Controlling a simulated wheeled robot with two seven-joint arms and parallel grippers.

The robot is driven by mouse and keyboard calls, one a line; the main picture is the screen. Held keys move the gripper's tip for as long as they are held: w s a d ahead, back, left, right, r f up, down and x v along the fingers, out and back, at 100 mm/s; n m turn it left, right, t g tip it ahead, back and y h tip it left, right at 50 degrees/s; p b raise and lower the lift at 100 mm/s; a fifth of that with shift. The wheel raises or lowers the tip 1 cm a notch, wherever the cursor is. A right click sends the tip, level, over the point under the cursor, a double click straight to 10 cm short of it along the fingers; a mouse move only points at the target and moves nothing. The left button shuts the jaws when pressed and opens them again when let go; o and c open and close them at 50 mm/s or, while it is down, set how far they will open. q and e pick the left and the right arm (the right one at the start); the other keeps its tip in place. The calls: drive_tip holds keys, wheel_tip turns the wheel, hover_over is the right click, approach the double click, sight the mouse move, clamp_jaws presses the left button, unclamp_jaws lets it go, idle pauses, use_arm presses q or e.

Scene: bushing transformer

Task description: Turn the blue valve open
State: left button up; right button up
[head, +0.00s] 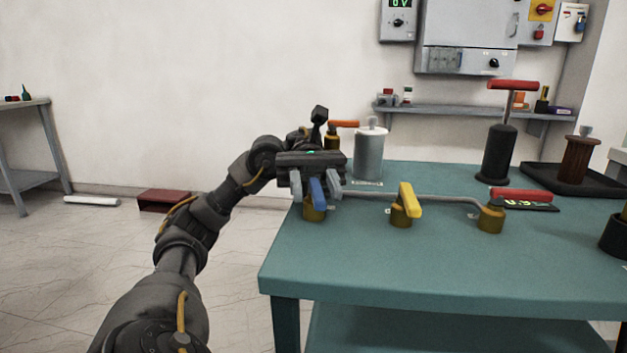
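The blue valve (317,193) stands at the left end of a thin pipe on the teal table, its blue handle on a brass body. The handle points toward me, across the pipe. My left gripper (315,187) is over this valve, with one finger on each side of the blue handle. The fingers look spread wider than the handle, with small gaps; whether either touches it I cannot tell. The gripper hides the far part of the handle. My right gripper is not in view.
On the same pipe are a yellow-handled valve (405,203) and a red-handled valve (491,217) on the teal table (430,265). A grey cylinder (369,154) stands close behind my gripper. A black cylinder with a red T-handle (499,153) and a dark tray (540,177) are farther right.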

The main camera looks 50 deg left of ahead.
sight(313, 179)
use_arm(q)
drive_tip(key=shift+b+v, duration=0.45)
drive_tip(key=shift+v, duration=3.1)
